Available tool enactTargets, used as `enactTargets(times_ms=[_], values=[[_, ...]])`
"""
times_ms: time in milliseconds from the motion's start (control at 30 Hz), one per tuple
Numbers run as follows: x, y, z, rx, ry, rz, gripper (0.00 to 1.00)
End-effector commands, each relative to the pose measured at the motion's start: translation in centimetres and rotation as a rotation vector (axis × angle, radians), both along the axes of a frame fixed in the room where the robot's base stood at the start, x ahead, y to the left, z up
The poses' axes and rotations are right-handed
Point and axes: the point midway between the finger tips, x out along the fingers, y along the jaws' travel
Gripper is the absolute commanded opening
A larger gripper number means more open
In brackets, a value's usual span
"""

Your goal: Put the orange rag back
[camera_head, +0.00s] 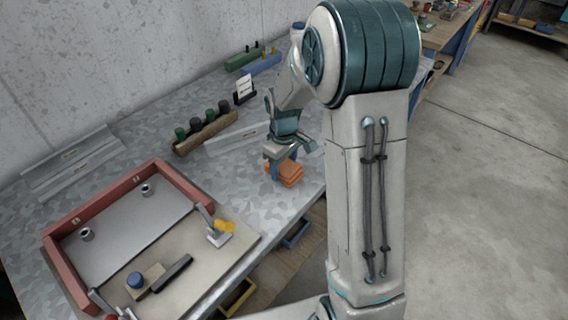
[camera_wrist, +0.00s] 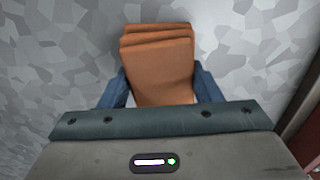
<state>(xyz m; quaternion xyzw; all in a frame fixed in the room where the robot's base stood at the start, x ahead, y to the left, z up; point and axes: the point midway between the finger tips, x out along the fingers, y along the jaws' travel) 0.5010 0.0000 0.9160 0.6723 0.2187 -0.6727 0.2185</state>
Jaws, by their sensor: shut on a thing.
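The orange rag (camera_head: 287,176) is a folded, layered block at the right edge of the grey metal bench. My gripper (camera_head: 282,168) reaches down over it from above and is shut on it. In the wrist view the rag (camera_wrist: 158,58) sits between the two blue fingers of my gripper (camera_wrist: 160,85), with its folded layers facing up the picture. Whether the rag touches the bench top or is slightly above it, I cannot tell.
A red-framed fixture (camera_head: 180,185) with a plate, clamps and small parts fills the front left. A wooden rack (camera_head: 205,132) with dark knobs stands behind. Angled metal strips (camera_head: 75,165) lie near the wall. Bare bench top (camera_head: 245,190) lies left of the rag. Bins sit below.

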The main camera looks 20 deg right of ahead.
Motion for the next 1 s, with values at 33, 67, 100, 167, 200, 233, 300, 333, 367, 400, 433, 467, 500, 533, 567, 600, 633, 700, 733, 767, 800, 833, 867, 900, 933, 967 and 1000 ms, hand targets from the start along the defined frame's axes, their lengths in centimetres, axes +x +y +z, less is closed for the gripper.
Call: enactTargets(times_ms=[33,67,100,167,200,233,300,333,367,400,433,467,500,533,567,600,633,700,733,767,800,833,867,900,933,967,1000], values=[[0.0,0.0,0.0,0.000,0.000,0.000,0.40],[0.0,0.0,0.0,0.000,0.000,0.000,0.40],[0.0,0.0,0.0,0.000,0.000,0.000,0.40],[0.0,0.0,0.0,0.000,0.000,0.000,0.40],[0.0,0.0,-0.2,0.000,0.000,0.000,0.40],[0.0,0.0,-0.3,0.000,0.000,0.000,0.40],[0.0,0.0,-0.3,0.000,0.000,0.000,0.66],[0.0,0.0,-0.2,0.000,0.000,0.000,0.74],[0.0,0.0,-0.2,0.000,0.000,0.000,0.80],[0.0,0.0,-0.2,0.000,0.000,0.000,0.80],[0.0,0.0,-0.2,0.000,0.000,0.000,0.80],[0.0,0.0,-0.2,0.000,0.000,0.000,0.80],[0.0,0.0,-0.2,0.000,0.000,0.000,0.80],[0.0,0.0,-0.2,0.000,0.000,0.000,0.80],[0.0,0.0,-0.2,0.000,0.000,0.000,0.80],[0.0,0.0,-0.2,0.000,0.000,0.000,0.80],[0.0,0.0,-0.2,0.000,0.000,0.000,0.80],[0.0,0.0,0.1,0.000,-0.001,0.000,0.80],[0.0,0.0,0.3,0.000,-0.001,0.000,0.80],[0.1,0.0,0.5,0.000,-0.004,0.000,0.80],[0.1,0.0,1.1,0.000,-0.005,0.000,0.80],[0.1,-0.1,1.6,0.000,-0.005,0.000,0.80],[0.1,-0.1,2.1,0.000,-0.006,0.000,0.80],[0.1,-0.1,3.0,-0.001,-0.006,0.000,0.80],[0.1,-0.1,3.7,-0.001,-0.008,0.000,0.80],[0.2,-0.1,4.3,-0.001,-0.008,0.000,0.80],[0.1,-0.1,5.2,0.000,-0.006,-0.001,0.80]])
